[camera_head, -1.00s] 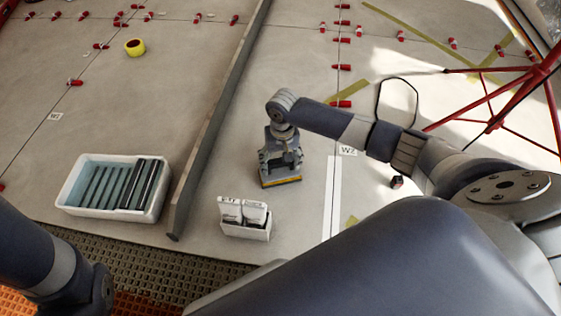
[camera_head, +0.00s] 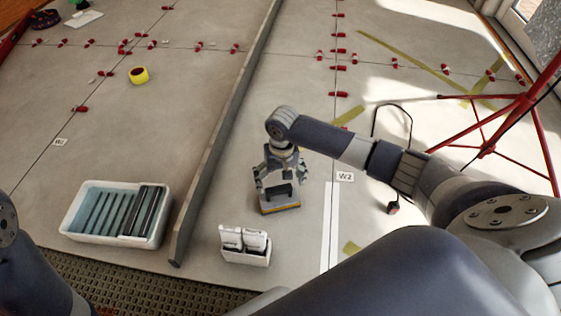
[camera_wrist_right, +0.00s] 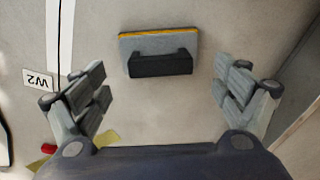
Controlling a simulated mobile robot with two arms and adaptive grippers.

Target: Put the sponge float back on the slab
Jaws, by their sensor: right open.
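The sponge float (camera_head: 281,204) lies flat on the grey slab (camera_head: 225,185), between the long metal straightedge and the white strip. It has a grey plate, an orange-yellow edge and a black handle; it also shows in the right wrist view (camera_wrist_right: 160,52). My right gripper (camera_head: 280,187) is above the float. In the right wrist view the fingers (camera_wrist_right: 165,92) are spread wide on either side, apart from the handle, with nothing between them. My left arm shows at the lower left, but its gripper is out of view.
A white tub (camera_head: 75,222) with a ribbed insert stands left of the straightedge (camera_head: 222,140). A small white box (camera_head: 246,257) with packets stands in front of the float. A red tripod (camera_head: 520,103) and a black cable loop (camera_head: 410,125) are at right.

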